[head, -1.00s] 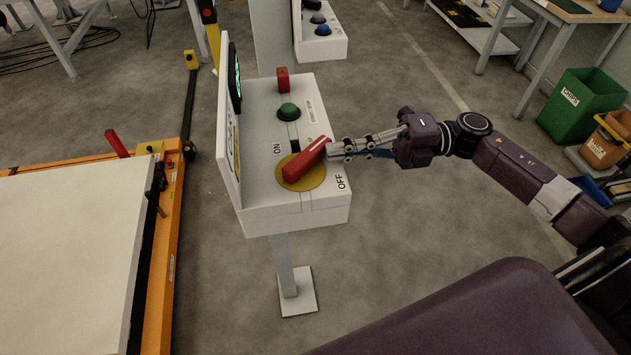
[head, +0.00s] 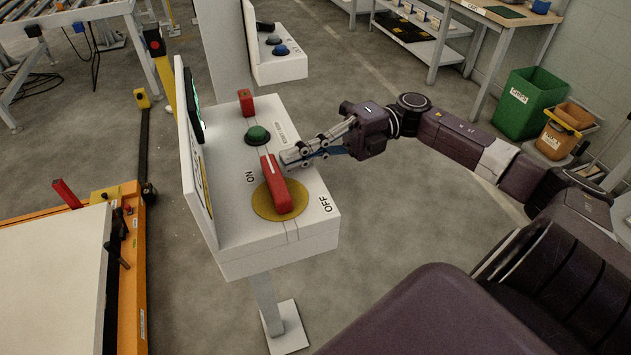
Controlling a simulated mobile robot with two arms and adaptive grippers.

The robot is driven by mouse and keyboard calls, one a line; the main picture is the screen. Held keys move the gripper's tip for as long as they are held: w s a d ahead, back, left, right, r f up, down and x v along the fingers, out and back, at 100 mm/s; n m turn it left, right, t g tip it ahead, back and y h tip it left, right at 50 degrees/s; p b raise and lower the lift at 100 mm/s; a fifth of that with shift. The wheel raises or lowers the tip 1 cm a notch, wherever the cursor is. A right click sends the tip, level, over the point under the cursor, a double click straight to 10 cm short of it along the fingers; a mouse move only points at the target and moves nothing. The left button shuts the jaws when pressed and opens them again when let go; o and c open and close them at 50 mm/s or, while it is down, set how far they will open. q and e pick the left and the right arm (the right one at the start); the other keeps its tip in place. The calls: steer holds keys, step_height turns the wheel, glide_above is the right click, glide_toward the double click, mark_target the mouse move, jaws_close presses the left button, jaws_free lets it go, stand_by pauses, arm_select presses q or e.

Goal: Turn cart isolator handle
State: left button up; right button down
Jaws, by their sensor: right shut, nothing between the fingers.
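The red isolator handle (head: 275,184) sits on a round yellow plate (head: 265,205) on top of the white control box (head: 235,235). Its free end points away from me, roughly along the box towards the green button. The ON label (head: 250,177) is left of the handle and the OFF label (head: 324,205) is to its right. My right gripper (head: 287,160) is shut and empty. Its fingertips are at the right side of the handle's far end and appear to touch it. My left gripper is out of view.
A green button (head: 257,135) and a small red block (head: 246,102) are farther back on the box. A white upright panel (head: 190,175) lines its left side. An orange-framed cart (head: 132,270) stands to the left. Green (head: 525,105) and orange-brown (head: 567,130) bins stand at right.

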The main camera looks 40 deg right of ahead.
steer(key=shift+w+a, duration=0.15)
steer(key=shift+w, duration=0.1)
stand_by(0.6)
steer(key=s+d, duration=0.1)
steer(key=d, duration=1.1)
steer(key=shift+s, duration=0.4)
steer(key=shift+a, duration=0.1)
